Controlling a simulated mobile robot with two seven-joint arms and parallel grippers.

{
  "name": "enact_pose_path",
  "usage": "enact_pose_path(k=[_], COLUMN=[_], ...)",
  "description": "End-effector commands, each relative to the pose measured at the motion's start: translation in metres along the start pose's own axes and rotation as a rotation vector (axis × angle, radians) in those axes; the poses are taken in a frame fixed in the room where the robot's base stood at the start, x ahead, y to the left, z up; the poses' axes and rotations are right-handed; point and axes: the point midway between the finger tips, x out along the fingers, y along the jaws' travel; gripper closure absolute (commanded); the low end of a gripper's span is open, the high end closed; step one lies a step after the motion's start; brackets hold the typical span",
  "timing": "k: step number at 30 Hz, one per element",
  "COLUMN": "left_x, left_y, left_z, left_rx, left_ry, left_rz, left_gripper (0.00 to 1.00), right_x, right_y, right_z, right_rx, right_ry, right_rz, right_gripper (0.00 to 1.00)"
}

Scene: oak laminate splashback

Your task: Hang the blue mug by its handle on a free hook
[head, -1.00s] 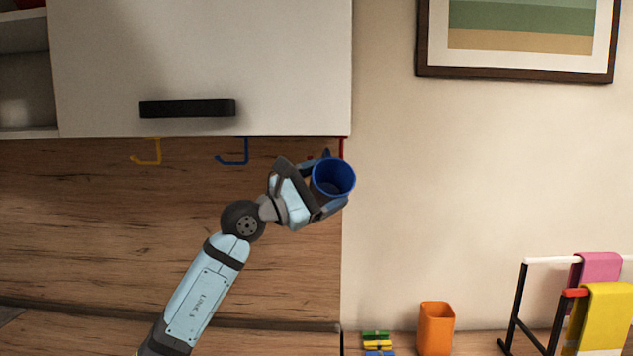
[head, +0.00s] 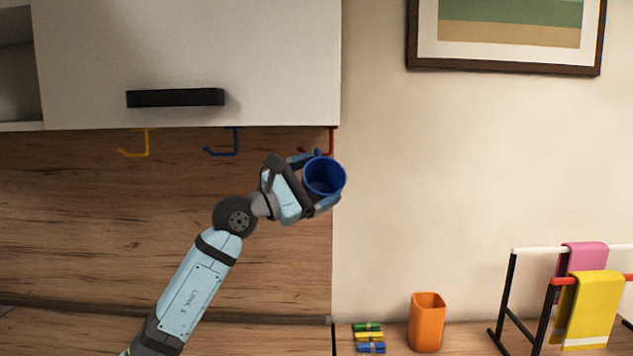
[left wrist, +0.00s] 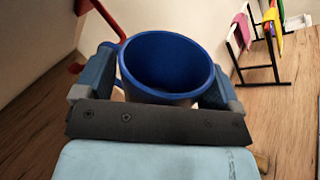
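The blue mug (head: 325,180) is held by my left gripper (head: 314,184), just below and in front of the cabinet's lower right corner. In the left wrist view the mug (left wrist: 165,68) sits between the two fingers, its open mouth showing. A bit of blue at its rear edge in the head view looks like the handle; most of it is hidden. Three hooks hang under the cabinet: yellow (head: 147,143), blue (head: 235,142) and red (head: 331,140). All look empty. The red hook is nearest, just behind the mug, apparently apart from it; it also shows in the left wrist view (left wrist: 108,18). My right gripper is out of view.
The white cabinet (head: 185,60) is above the hooks. An orange cup (head: 426,322), several coloured clips or pegs (head: 369,338) and a rack with a yellow towel (head: 592,310) and a pink towel (head: 584,258) stand on the counter at lower right. The wall right of the mug is clear.

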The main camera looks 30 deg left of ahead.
Motion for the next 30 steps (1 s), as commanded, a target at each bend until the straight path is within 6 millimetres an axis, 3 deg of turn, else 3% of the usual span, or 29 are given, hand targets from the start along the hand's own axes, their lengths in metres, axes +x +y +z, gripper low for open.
enact_pose_path(k=[11,14,24,30], left_x=[-0.008,-0.024,-0.100,-0.129], left_y=[-0.001,-0.002,-0.004,-0.002], left_z=[-0.002,-0.003,-0.004,-0.002], left_rx=[0.001,0.002,0.001,0.001], left_ry=[0.002,0.003,0.004,0.002], left_rz=[0.000,0.000,-0.002,-0.001], left_gripper=[0.00,0.00,0.00,0.00], right_x=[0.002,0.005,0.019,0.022], right_y=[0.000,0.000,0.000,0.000], right_z=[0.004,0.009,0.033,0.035], right_rx=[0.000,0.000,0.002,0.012], right_ry=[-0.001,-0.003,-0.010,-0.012], right_rz=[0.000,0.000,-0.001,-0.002], right_gripper=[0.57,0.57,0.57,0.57])
